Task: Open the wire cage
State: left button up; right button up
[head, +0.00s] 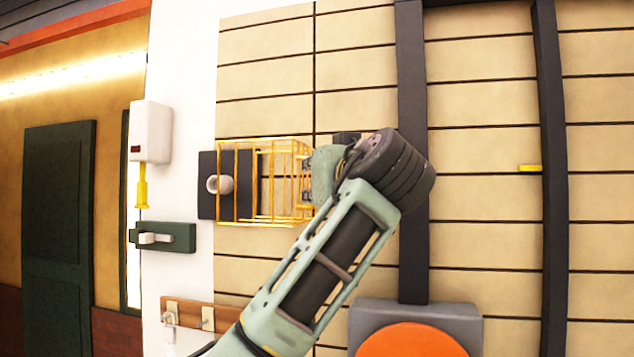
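The yellow wire cage (262,221) is on the panelled wall, left of the picture's middle. A dark plate (207,163) with a pale round knob (222,185) shows at its left side, partly behind the wires. I cannot tell whether the cage is latched or swung out. My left gripper (307,180) is at the right side of the cage, its small grey fingers overlapping the wires there. My wrist hides part of the cage's right end. Whether the fingers touch or grip a wire cannot be seen. My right gripper is out of view.
Left of the cage are a white box with a yellow handle (151,133), a green plate with a pale lever (184,238) and a wooden hook rail (190,312). A dark vertical beam (412,255) runs right of my wrist. A dark green door (58,225) stands far left.

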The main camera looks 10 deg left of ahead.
pick_arm(q)
jog(key=shift+o, duration=0.4)
jog(key=shift+d+r, duration=0.2)
jog(key=shift+r, duration=0.15)
jog(key=v, duration=1.1)
jog(key=shift+s+f, duration=0.3)
jog(key=shift+s, duration=0.1)
jog(key=shift+d, duration=0.15)
